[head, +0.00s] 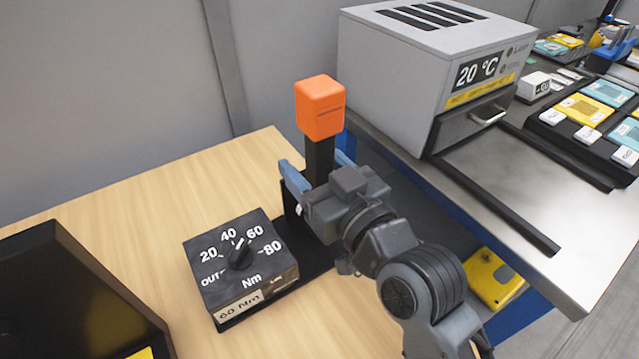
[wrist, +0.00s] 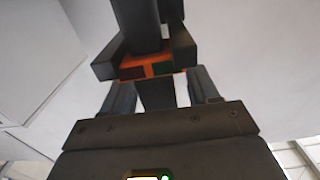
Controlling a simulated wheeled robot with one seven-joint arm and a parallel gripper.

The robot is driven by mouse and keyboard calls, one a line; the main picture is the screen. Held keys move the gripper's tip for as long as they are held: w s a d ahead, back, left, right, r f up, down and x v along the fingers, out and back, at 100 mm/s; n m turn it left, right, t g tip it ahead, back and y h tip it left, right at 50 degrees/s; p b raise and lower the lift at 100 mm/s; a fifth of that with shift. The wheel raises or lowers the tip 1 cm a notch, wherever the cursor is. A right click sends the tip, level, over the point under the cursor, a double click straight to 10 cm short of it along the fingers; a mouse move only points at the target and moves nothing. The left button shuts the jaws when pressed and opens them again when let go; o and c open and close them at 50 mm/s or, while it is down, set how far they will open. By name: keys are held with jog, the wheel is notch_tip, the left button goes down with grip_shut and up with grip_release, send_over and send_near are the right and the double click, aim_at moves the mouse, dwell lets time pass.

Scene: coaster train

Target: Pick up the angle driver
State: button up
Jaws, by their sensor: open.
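The angle driver (head: 320,106) stands upright at the right edge of the wooden table, with an orange block-shaped top and a black shaft below it. My gripper (head: 318,172) is open, its blue-grey fingers on either side of the black shaft just below the orange top. In the wrist view my gripper (wrist: 160,90) is seen from behind, with the dark fingers spread. The black and orange driver (wrist: 148,68) shows beyond and between them. Whether a finger touches the shaft cannot be told. The lower shaft is partly hidden by my gripper.
A black torque dial box (head: 240,265) marked in Nm sits left of the driver's black base. A grey oven-like box (head: 430,70) reading 20 °C stands on the metal bench (head: 560,250) at right. A dark case (head: 75,300) lies front left. A grey wall is behind.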

grip_shut()
dwell(0.4)
dwell(0.7)
jog(key=shift+r, duration=0.2)
